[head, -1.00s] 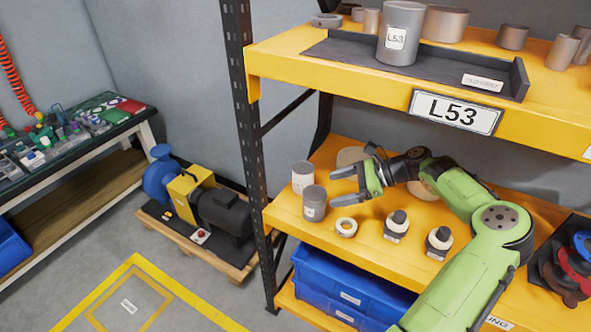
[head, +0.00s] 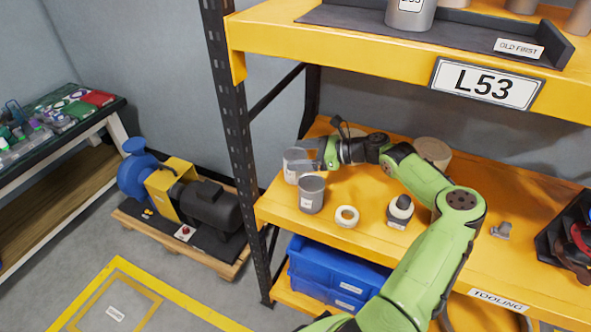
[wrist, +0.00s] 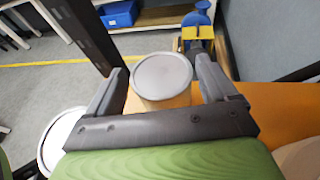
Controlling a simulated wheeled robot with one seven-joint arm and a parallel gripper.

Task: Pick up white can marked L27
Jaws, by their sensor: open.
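A pale can (head: 292,176) stands upright on the yellow middle shelf, near its left end; no L27 marking is readable. In the wrist view the can (wrist: 161,78) shows its round grey top ahead, in line with the gap between the fingers. My gripper (head: 304,154) is open at the can, with the fingers to either side of its near part. Whether they touch it I cannot tell. A darker grey can (head: 311,196) stands just in front, outside the fingers; a can top (wrist: 58,140) shows left of the fingers in the wrist view.
A white ring (head: 346,217) and a black-and-white part (head: 399,211) sit on the shelf near my arm. A black rack post (head: 232,130) stands left of the cans. The yellow upper shelf (head: 340,50), labelled L53, overhangs. Blue bins (head: 335,275) are below.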

